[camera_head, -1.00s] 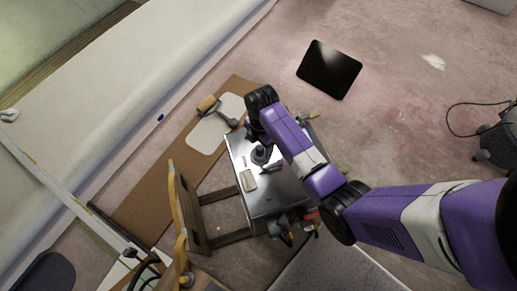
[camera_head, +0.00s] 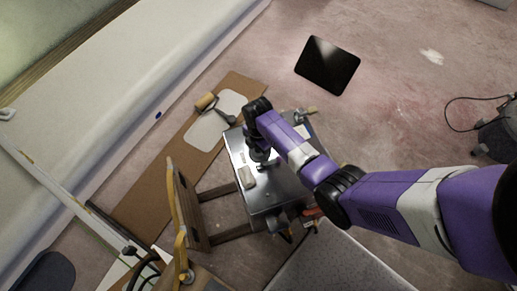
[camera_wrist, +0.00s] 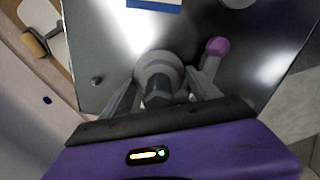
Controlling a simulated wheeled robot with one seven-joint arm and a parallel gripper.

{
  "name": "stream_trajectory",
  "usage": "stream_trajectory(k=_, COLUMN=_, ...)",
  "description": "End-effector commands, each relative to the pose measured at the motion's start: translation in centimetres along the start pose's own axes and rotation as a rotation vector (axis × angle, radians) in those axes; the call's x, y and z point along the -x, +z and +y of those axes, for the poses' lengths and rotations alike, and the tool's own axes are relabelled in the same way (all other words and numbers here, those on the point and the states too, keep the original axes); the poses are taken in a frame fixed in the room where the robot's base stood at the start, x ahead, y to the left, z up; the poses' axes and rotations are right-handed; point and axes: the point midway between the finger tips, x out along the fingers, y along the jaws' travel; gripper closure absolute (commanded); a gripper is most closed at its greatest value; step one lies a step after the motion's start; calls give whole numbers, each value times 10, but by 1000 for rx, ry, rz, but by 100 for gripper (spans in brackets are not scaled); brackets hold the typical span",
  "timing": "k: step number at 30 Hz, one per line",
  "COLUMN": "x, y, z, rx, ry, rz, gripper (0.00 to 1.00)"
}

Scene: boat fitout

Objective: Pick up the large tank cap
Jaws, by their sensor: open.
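A grey, round, stepped cap, apparently the large tank cap (camera_wrist: 158,66), stands on a shiny metal top (camera_wrist: 110,45) in the wrist view. My gripper (camera_wrist: 162,82) is open, with one finger on each side of the cap's near part. I cannot tell whether the fingers touch it. The cap's lower near side is partly hidden by my gripper. In the head view my gripper (camera_head: 257,143) is low over the far left part of the metal top (camera_head: 275,195), and the cap is hard to make out beneath it.
A grey tool with a purple end (camera_wrist: 216,47) lies close to the right finger. A small dark stud (camera_wrist: 97,81) is on the left. A beige block (camera_head: 246,177) lies on the top. A wooden chair-like frame (camera_head: 188,212) stands to the left.

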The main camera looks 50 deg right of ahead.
Motion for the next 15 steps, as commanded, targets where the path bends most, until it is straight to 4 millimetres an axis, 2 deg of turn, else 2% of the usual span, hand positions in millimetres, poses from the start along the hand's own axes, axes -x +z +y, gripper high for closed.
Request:
stream_trajectory(k=2, x=0, y=0, z=0, rx=0, ry=0, rz=0, gripper=31)
stream_trajectory(k=9, x=0, y=0, z=0, rx=0, ry=0, rz=0, gripper=77)
stream_trajectory(k=15, x=1, y=0, z=0, rx=0, ry=1, rz=0, gripper=77)
